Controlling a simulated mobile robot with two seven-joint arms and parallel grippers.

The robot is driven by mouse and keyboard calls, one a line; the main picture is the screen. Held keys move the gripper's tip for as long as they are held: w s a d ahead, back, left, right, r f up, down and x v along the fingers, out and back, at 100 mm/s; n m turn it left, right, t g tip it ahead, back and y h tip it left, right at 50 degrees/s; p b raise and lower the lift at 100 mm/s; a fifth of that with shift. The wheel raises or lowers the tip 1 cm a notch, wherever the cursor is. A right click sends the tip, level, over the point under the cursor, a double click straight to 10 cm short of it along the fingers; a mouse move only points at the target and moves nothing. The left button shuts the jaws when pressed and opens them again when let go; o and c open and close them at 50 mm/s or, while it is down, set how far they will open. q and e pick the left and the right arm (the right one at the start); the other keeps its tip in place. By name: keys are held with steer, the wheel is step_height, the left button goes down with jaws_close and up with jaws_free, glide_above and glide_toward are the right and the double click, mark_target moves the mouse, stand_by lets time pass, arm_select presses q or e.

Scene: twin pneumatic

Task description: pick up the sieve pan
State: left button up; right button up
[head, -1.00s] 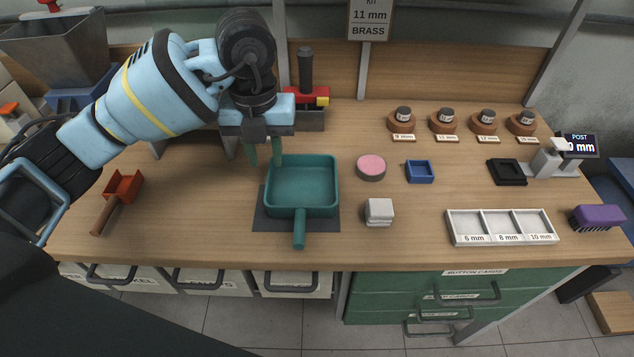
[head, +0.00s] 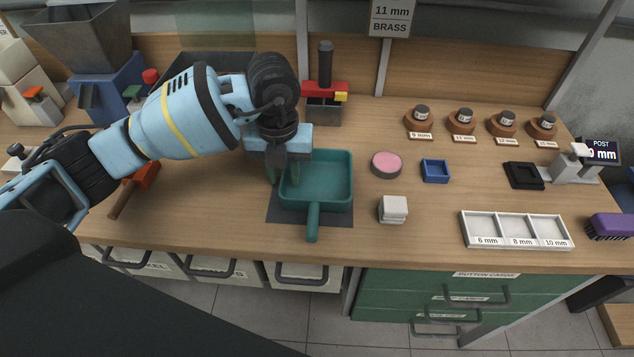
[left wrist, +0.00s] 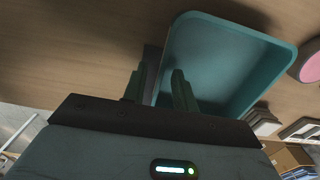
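The sieve pan (head: 326,177) is a teal square pan with a short handle pointing to the front edge. It rests on a dark mat (head: 338,219) on the bench. My left gripper (head: 283,178) is at the pan's left wall, fingers pointing down. One finger is outside the wall and the other is on the inner side. In the left wrist view the fingers (left wrist: 160,88) are apart, with the pan's wall (left wrist: 165,60) between them. Whether either finger touches the wall cannot be told. My right gripper is not in view.
A pink round pad (head: 386,164), a blue tray (head: 435,171) and a white block (head: 393,209) stand right of the pan. A red-and-black press (head: 325,88) stands behind. A three-part white tray (head: 516,230) is at the right.

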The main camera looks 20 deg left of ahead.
arm_select(q)
steer(key=shift+f, duration=0.25)
jaws_close()
steer(key=shift+r, duration=0.1)
steer(key=shift+r, duration=0.4)
steer(key=r, duration=0.2)
steer(key=shift+s+r, duration=0.35)
steer(key=s+d+r, duration=0.1)
steer(key=s, duration=1.4)
steer(key=shift+d+r, duration=0.2)
steer(key=shift+d, duration=0.15)
